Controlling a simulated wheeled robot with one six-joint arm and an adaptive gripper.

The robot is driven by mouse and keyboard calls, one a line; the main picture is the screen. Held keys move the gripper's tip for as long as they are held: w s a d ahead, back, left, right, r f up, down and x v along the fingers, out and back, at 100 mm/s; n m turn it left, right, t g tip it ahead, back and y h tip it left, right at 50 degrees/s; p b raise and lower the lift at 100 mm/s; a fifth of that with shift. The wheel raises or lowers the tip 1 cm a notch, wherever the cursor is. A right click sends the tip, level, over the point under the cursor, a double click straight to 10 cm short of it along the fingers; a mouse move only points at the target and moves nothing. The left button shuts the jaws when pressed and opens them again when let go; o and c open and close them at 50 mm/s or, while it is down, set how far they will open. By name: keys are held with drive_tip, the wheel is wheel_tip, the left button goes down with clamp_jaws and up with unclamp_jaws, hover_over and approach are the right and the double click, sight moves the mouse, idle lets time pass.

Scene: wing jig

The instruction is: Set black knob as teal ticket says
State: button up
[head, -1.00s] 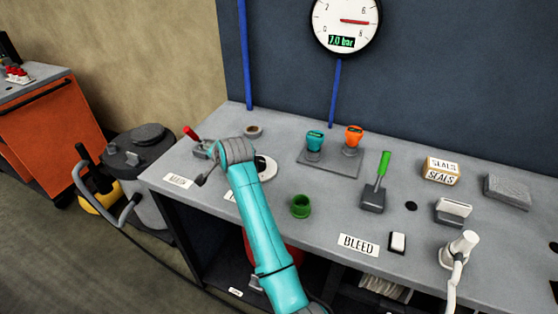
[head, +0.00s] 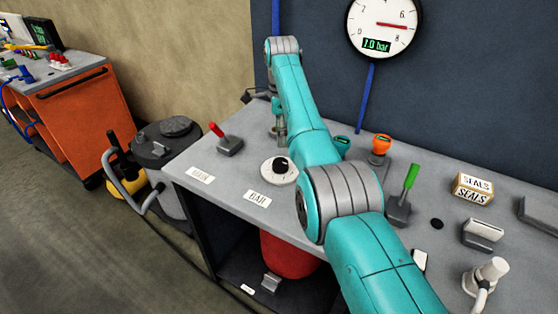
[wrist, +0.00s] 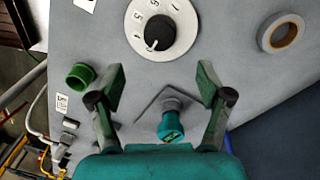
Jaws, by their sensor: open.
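The black knob (head: 281,164) sits on a round white dial (head: 268,178) on the grey bench, behind the BAR label. In the wrist view the knob (wrist: 161,33) shows large, with a white pointer mark at its lower left edge; the dial (wrist: 135,38) carries digits, some hidden by the knob. My gripper (wrist: 160,82) is open and empty, its two fingers spread below the dial in that picture. In the head view my gripper (head: 280,133) hangs over the bench behind the dial, apart from the knob.
A red-handled lever (head: 228,143) stands left of the dial. A teal-topped fitting (wrist: 170,126) shows between my fingers, with an orange-topped one (head: 380,148) nearby. A green cup (wrist: 80,76) and a grey ring (wrist: 281,33) lie around the dial. A gauge (head: 385,27) hangs above.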

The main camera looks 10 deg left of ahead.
sight(281, 161)
drive_tip(key=f, duration=1)
drive_tip(key=shift+s+f, duration=0.15)
drive_tip(key=shift+s, duration=0.1)
drive_tip(key=c, duration=1.2)
